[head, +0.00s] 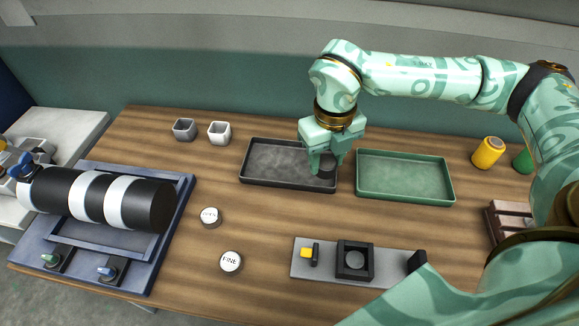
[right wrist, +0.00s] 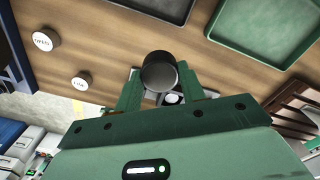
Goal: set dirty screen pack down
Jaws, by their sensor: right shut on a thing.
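My right gripper (head: 325,170) is shut on a dark, round, short piece, the dirty screen pack (head: 327,173). It is over the right part of the black tray (head: 262,158); I cannot tell whether the pack touches the tray floor. In the right wrist view the pack (right wrist: 159,73) sits between the two green fingers of the right gripper (right wrist: 160,92), and the black tray (right wrist: 160,8) shows at the top. The gripper hides part of the tray's right end. My left gripper is not in view.
A green tray (head: 405,197) stands right of the black one. A grey fixture plate (head: 325,268) with a black square holder (head: 355,260) lies in front. Two round labelled pucks, the upper (head: 211,217) and FINE (head: 231,261), lie left. The extruder (head: 100,200) stands far left.

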